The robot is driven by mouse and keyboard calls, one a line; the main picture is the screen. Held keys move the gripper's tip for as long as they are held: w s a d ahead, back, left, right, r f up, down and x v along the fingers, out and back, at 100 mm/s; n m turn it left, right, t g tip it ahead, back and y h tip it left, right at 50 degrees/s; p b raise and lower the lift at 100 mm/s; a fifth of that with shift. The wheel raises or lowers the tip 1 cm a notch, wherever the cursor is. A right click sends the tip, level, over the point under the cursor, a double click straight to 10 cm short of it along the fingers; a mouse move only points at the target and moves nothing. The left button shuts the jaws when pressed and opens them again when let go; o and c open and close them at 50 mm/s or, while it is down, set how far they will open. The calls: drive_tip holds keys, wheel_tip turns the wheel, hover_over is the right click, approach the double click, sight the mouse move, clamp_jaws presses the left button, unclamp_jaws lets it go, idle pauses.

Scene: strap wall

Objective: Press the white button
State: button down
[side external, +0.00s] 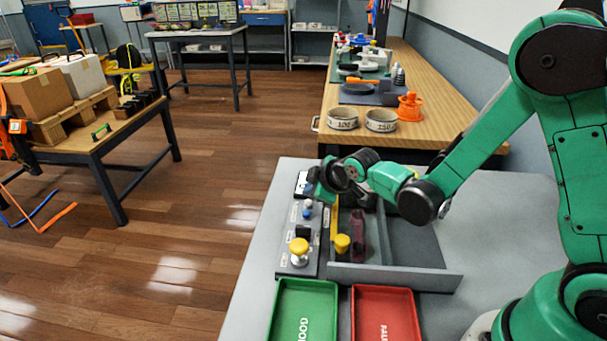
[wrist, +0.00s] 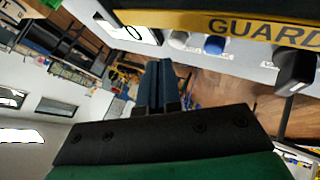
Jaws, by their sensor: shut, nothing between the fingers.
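A grey control panel (side external: 285,268) lies on the grey bench, with a small white button and a blue button (side external: 308,203) along it. In the wrist view a white round cap (wrist: 179,38) sits beside the blue button (wrist: 215,45), partly behind the yellow guard strip. My gripper (side external: 318,192) is over the far part of the panel; its fingers also show in the wrist view (wrist: 158,84), shut together and empty. I cannot tell whether the fingertips touch anything.
A yellow guard strip marked GUARD (wrist: 265,28) runs beside the panel. A yellow knob (side external: 299,249) and black switch (wrist: 295,72) rise from the panel. Another yellow knob (side external: 342,243) stands in the walled grey tray (side external: 400,277). Green (side external: 303,310) and red (side external: 384,310) trays sit in front.

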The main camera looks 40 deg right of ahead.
sight(312, 209)
drive_tip(key=shift+f, duration=0.1)
drive_tip(key=shift+f, duration=0.3)
drive_tip(key=shift+f, duration=0.4)
idle(0.8)
idle(0.3)
drive_tip(key=shift+r, duration=0.85)
drive_tip(key=shift+r, duration=2.5)
drive_tip(key=shift+s, duration=0.1)
